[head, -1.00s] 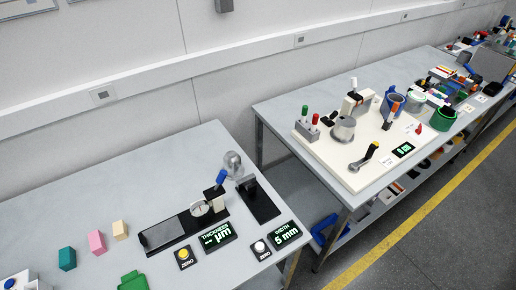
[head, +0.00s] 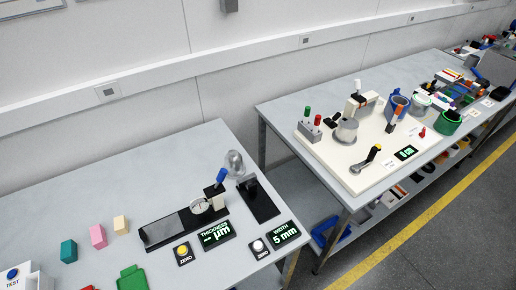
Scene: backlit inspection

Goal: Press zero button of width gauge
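The width gauge display (head: 286,235) reads "WIDTH 5 mm" near the right front corner of the near table. Its zero button (head: 258,246) is a white round button on a black box labelled ZERO, just left of the display. A second zero button (head: 182,250), yellow, stands left of the thickness display (head: 214,235), which shows a dash and µm. A black gauge stand (head: 258,199) is behind the width display. Neither of my grippers shows in the head view.
The thickness gauge (head: 165,231) lies on a long black base. Teal, pink (head: 98,236) and cream blocks stand at left. A TEST button box (head: 14,274) is at the lower left. A second table (head: 285,108) with a white board stands beyond a gap.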

